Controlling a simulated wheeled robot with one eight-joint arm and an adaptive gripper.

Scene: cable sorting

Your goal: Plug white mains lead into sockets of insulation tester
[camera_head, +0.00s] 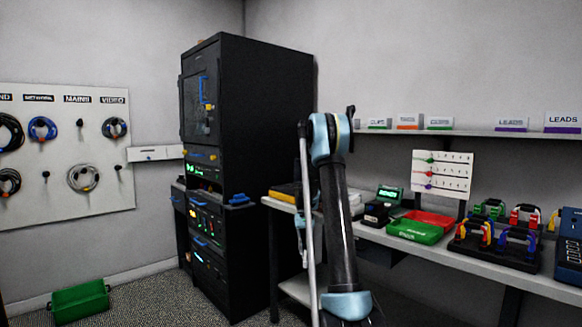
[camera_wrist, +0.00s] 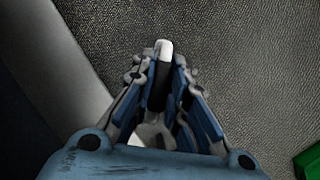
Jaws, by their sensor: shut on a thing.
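In the wrist view my gripper (camera_wrist: 162,68) is shut on a slim dark piece with a rounded white end (camera_wrist: 164,48), which sticks out past the fingertips over the carpet. A pale part shows below, between the finger bases. I cannot tell whether this is the white mains lead. In the head view my arm stands before the bench, and I cannot make out the held piece. A pale grey coiled lead (camera_head: 83,178) hangs on the wall board. A dark instrument with a green display (camera_head: 390,194) sits on the bench; I cannot tell whether it is the insulation tester.
A tall black rack (camera_head: 262,130) stands left of the bench (camera_head: 482,266). Red (camera_head: 432,218) and green (camera_head: 414,231) trays and several coloured clips crowd the bench. A green crate (camera_head: 80,302) lies on the floor; a green corner also shows in the wrist view (camera_wrist: 309,163).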

